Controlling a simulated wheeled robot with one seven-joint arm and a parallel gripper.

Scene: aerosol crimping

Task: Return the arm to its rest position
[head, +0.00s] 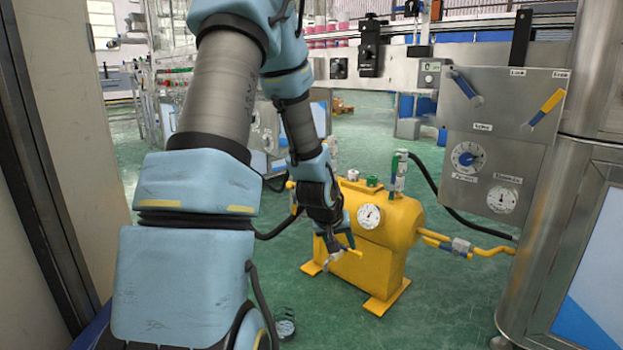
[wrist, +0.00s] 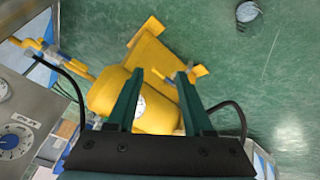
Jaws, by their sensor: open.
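My arm reaches forward in the head view, its blue-covered links filling the left and middle. My gripper (head: 341,258) points down in front of a yellow tank (head: 385,235) on the floor. In the wrist view my gripper (wrist: 160,75) shows two dark green fingers spread apart with nothing between them. The yellow tank (wrist: 107,92) lies beyond the fingers there, partly hidden by them. I cannot tell from these views whether the fingers touch the tank.
A grey control panel (head: 497,145) with levers and dials stands at the right, beside a steel column (head: 560,200). A black hose and yellow pipes (head: 465,245) run from the tank. Green floor (head: 440,310) is open around the tank.

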